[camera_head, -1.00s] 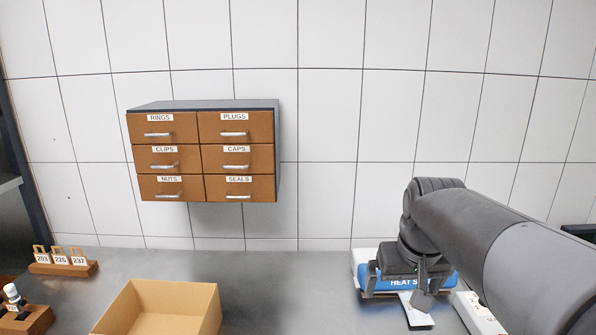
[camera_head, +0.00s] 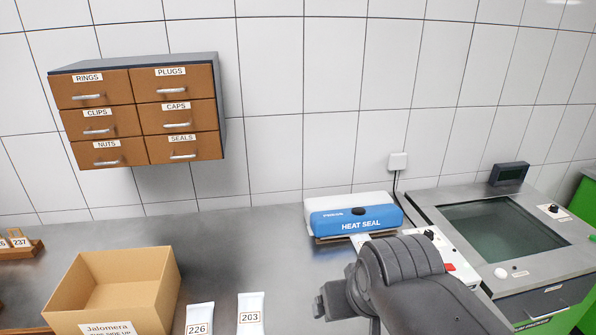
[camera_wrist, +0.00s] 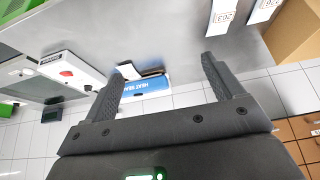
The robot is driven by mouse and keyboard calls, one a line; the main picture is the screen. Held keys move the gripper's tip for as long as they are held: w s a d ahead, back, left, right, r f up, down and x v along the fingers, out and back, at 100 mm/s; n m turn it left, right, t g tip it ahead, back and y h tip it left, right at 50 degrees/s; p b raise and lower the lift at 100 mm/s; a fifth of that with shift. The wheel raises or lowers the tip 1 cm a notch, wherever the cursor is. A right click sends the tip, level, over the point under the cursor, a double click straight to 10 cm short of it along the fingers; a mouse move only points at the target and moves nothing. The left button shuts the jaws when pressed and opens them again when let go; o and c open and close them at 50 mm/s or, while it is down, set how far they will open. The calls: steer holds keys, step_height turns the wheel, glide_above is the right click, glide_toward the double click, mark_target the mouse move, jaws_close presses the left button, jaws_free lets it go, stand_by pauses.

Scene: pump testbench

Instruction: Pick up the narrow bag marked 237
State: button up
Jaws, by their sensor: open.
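No bag with a readable 237 shows. A white strip (camera_head: 360,240) pokes out at the front of the heat sealer (camera_head: 355,216); it may be a bag, but I can see no number on it. It also shows as a white piece in the wrist view (camera_wrist: 128,70). Two narrow white bags, marked 226 (camera_head: 199,320) and 203 (camera_head: 250,314), lie on the bench; the 203 bag also shows upside down in the wrist view (camera_wrist: 223,14). My gripper (camera_wrist: 162,66) is open, with nothing between its fingers. In the head view my arm covers the bench front.
A rack (camera_head: 22,249) with a 237 tag (camera_head: 20,242) is at the left edge. An open cardboard box (camera_head: 70,300) stands left of the bags. A drawer cabinet (camera_head: 135,110) hangs on the wall. A glass-topped machine (camera_head: 505,238) stands right.

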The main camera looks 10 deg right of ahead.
steer(key=g, duration=0.6)
glide_above(367, 247)
step_height(367, 247, down, 12)
steer(key=f, duration=0.5)
steer(key=shift+w+d, duration=0.15)
steer(key=shift+d, duration=0.1)
steer(key=shift+a+f, duration=0.15)
steer(key=shift+f, duration=1.3)
steer(key=shift+a+f, duration=0.1)
steer(key=shift+f, duration=1.35)
steer(key=shift+c, duration=0.4)
